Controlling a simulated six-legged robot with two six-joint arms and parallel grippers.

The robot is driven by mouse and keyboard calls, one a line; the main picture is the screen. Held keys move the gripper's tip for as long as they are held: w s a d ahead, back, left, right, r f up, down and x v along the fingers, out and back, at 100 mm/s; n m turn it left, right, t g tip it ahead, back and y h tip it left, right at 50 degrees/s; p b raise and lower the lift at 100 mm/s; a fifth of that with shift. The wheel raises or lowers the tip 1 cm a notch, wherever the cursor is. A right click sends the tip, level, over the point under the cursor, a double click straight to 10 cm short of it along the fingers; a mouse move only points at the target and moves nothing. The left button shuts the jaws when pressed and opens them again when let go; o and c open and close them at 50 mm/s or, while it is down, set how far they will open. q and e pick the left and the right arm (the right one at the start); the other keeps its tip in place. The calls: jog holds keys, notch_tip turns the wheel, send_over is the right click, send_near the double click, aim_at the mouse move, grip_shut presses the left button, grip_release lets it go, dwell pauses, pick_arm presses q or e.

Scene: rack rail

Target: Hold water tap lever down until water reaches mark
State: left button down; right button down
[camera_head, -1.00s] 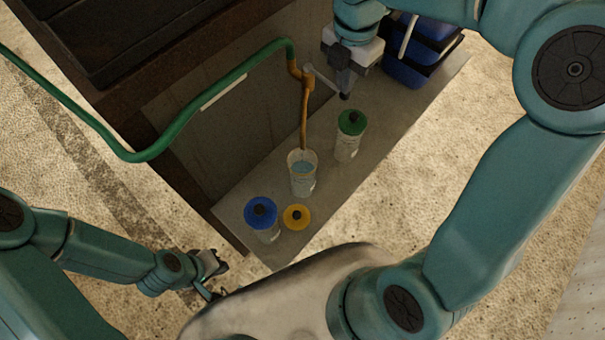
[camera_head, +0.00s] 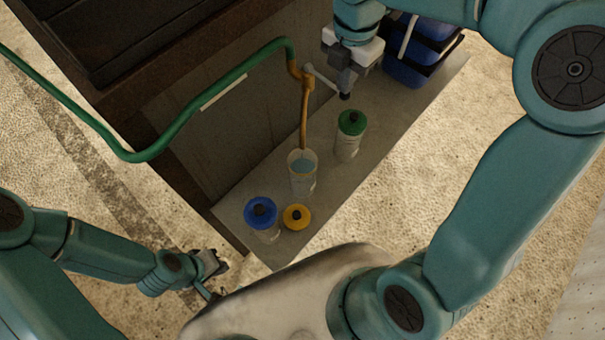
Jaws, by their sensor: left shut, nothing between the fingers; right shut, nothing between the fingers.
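The tap (camera_head: 304,100) is a brass-coloured pipe end at the end of a green hose (camera_head: 215,92). Its pale lever (camera_head: 322,78) sticks out to the right from the top. An open clear container (camera_head: 303,182) stands upright under the spout with bluish water inside; I cannot make out its mark. My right gripper (camera_head: 345,94) is shut and empty, at the outer end of the lever, seemingly touching it. Whether the lever is tilted down is hard to tell. My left gripper (camera_head: 218,266) is shut and empty, low at the left, away from the shelf.
On the grey shelf (camera_head: 400,120) stand a green-capped bottle (camera_head: 348,143), a blue-capped bottle (camera_head: 262,220) and a yellow-capped bottle (camera_head: 297,216) near the container. Blue crates (camera_head: 415,55) sit at the back right. A dark cabinet (camera_head: 120,40) rises at the left.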

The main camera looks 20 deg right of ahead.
notch_tip(320, 180, up, 8)
jog(key=p, duration=0.7)
jog(key=shift+f, duration=0.2)
jog(key=shift+w, duration=0.1)
jog(key=shift+s, duration=0.2)
